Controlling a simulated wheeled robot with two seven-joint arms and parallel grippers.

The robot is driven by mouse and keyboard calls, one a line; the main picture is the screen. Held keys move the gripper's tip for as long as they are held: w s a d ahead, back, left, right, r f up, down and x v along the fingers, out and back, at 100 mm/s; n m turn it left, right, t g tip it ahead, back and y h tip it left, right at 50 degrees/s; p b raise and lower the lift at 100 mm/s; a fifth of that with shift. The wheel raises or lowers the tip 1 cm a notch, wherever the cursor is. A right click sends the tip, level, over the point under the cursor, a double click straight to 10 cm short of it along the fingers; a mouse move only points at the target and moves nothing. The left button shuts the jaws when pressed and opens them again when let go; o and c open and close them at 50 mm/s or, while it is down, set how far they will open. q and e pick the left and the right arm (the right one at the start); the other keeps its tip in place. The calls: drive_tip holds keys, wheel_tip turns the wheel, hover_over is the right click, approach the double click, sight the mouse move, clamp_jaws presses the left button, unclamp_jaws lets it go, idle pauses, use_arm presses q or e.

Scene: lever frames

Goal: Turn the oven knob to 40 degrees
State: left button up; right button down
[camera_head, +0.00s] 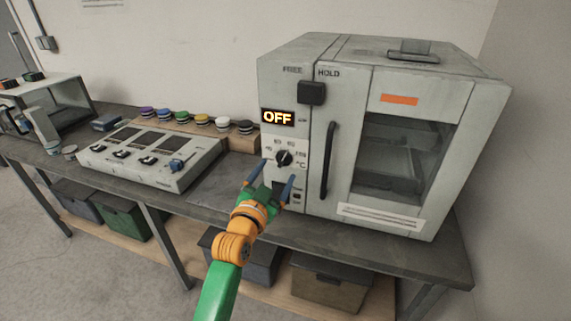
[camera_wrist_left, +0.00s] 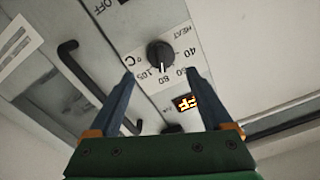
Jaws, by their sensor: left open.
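The oven knob (camera_head: 284,157) is a round black dial on the oven's left control panel, below a lit display (camera_head: 277,117) that reads OFF. In the left wrist view the knob (camera_wrist_left: 160,53) has a pale mark on its lower side and a printed scale around it with 40, 60, 80 and 105. My left gripper (camera_head: 277,170) is open in front of the panel, its blue fingers pointing at the knob. In the left wrist view the fingertips (camera_wrist_left: 160,73) lie on either side below the knob, with nothing between them. My right gripper is not in view.
The oven (camera_head: 400,60) stands on a grey bench, with a vertical black handle (camera_head: 328,160) right of the knob and a black latch block (camera_head: 312,92) above it. A control box (camera_head: 150,155) and several coloured discs lie to the left. Bare bench (camera_head: 225,183) lies between box and oven.

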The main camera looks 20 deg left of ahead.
sight(282, 162)
use_arm(q)
drive_tip(key=w, duration=0.4)
drive_tip(key=shift+w+a+f, duration=0.2)
drive_tip(key=shift+w+a, duration=0.1)
drive_tip(key=shift+w, duration=0.05)
drive_tip(key=shift+w+d, duration=0.15)
drive_tip(key=shift+w, duration=0.1)
drive_tip(key=shift+r, duration=0.1)
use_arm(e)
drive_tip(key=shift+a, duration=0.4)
use_arm(q)
clamp_jaws()
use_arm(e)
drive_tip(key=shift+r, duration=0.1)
